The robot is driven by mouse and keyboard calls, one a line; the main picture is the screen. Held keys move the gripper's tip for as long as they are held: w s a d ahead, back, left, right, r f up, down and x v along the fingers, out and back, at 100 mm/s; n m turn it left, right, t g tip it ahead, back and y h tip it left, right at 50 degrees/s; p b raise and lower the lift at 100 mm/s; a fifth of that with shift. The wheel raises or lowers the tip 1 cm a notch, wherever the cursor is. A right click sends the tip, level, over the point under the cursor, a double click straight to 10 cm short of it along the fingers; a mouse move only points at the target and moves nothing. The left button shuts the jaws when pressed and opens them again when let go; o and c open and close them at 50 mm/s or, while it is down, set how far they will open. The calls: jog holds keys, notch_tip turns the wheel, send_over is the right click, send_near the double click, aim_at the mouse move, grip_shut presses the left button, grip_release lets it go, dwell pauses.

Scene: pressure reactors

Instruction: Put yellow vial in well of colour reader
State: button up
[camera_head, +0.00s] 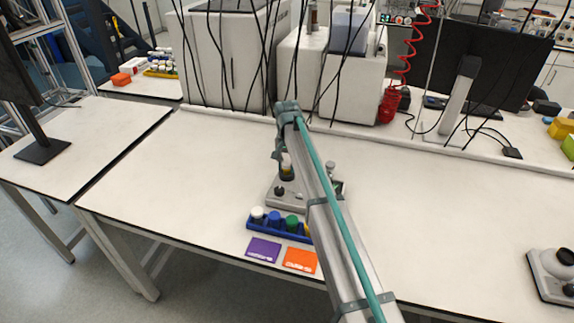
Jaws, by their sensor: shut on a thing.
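The colour reader (282,198) is a light grey device on the bench, partly hidden behind my arm. My gripper (284,158) is over its left part and is shut on a small vial with a yellowish tint, which looks like the yellow vial (286,169). The vial is upright at a dark round fitting on the reader. I cannot tell whether its bottom is inside the well or just above it.
A blue rack (265,227) with white, blue and green caps stands in front of the reader; a yellow spot shows beside my arm. Purple (263,250) and orange (300,260) cards lie nearer. White machines (225,60) stand behind. The bench left is clear.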

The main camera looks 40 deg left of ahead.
jog(key=shift+f, duration=0.2)
jog(key=o, duration=1.2)
jog(key=shift+o, duration=0.2)
jog(key=o, duration=0.4)
jog(key=shift+o, duration=0.2)
jog(key=shift+r+p, duration=1.5)
jog(key=shift+r, duration=2)
